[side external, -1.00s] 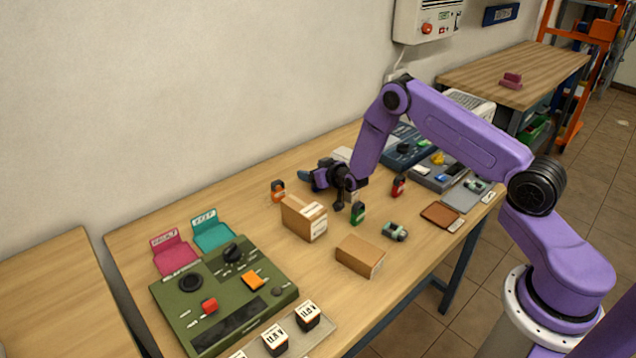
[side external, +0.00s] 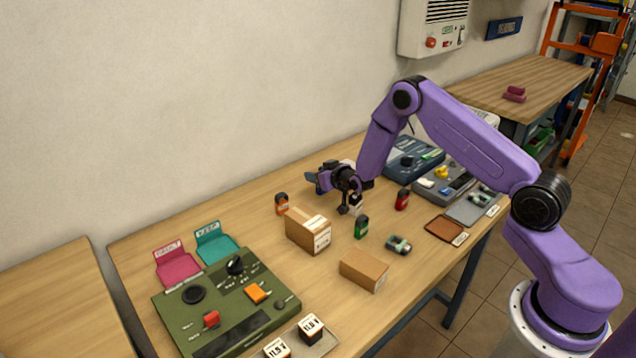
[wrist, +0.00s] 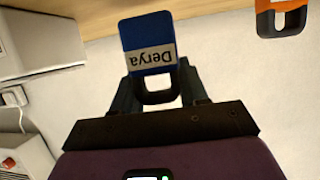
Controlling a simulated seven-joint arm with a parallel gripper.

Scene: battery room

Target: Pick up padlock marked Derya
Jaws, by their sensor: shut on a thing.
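The padlock marked Derya (wrist: 148,38) shows in the wrist view as a blue body with a pale label, the name upside down, and a dark shackle towards me. My gripper (wrist: 157,88) is shut on it, one finger on each side of the shackle. In the side external view my gripper (side external: 321,181) points towards the wall, with the small blue padlock (side external: 310,183) at its tip. The fingers are too small there to see in detail.
An orange padlock (side external: 281,204) stands left of my gripper. A cardboard box (side external: 308,232), a green padlock (side external: 361,228) and a red padlock (side external: 402,199) stand nearby. A green panel (side external: 225,300) fills the front left. The wall is close behind.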

